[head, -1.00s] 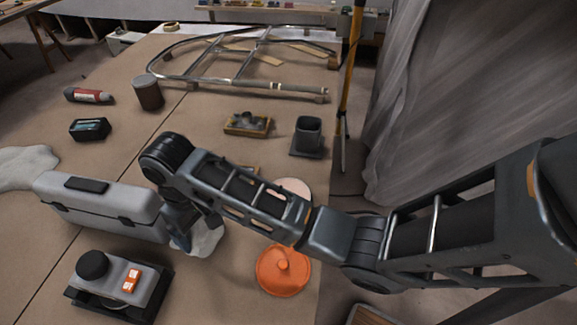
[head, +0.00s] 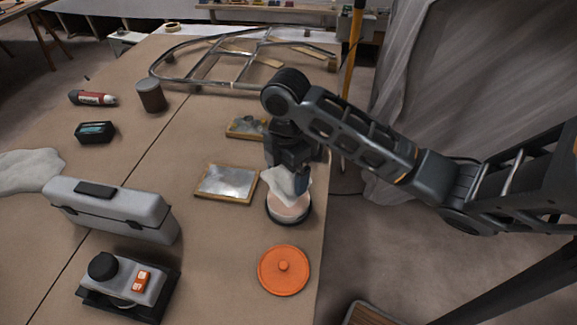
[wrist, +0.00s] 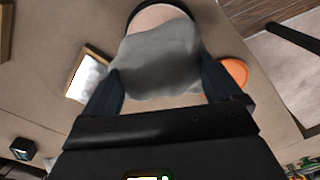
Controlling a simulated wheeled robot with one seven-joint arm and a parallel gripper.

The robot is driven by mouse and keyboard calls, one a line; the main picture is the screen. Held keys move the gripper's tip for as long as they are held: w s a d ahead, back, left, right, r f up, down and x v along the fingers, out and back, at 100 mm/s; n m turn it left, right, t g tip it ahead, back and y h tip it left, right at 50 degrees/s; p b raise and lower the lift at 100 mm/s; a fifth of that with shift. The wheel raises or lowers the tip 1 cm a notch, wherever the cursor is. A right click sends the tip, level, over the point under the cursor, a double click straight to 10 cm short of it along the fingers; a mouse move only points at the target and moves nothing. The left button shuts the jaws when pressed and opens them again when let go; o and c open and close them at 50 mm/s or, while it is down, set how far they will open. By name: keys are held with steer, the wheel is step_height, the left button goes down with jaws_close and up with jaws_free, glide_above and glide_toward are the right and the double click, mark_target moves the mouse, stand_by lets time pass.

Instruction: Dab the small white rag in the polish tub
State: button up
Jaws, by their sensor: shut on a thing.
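My gripper (head: 287,172) is shut on the small white rag (head: 289,186), which hangs from the fingers. The rag is directly over the polish tub (head: 290,214), a round dark-rimmed tub with pale pinkish polish. In the wrist view the rag (wrist: 158,60) is stretched between the two fingers and covers part of the tub (wrist: 160,14). The rag's lower edge overlaps the polish in the head view; I cannot tell whether it touches. The orange lid (head: 284,270) lies on the table in front of the tub.
A framed metal plate (head: 227,183) lies left of the tub. A grey toolbox (head: 112,207) and a sander (head: 125,282) stand further left. A wooden tray (head: 245,128) lies behind, partly hidden by my arm. The table's right edge is close to the tub.

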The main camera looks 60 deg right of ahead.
mark_target(289, 198)
steer(key=shift+s+d+f, duration=0.1)
steer(key=shift+s, duration=0.1)
steer(key=shift+f+b, duration=1.65)
steer(key=shift+f, duration=1.25)
steer(key=shift+f+b, duration=0.6)
steer(key=shift+b, duration=0.05)
steer(key=shift+r, duration=0.15)
steer(key=shift+r+p, duration=2.35)
steer(key=shift+r, duration=1.1)
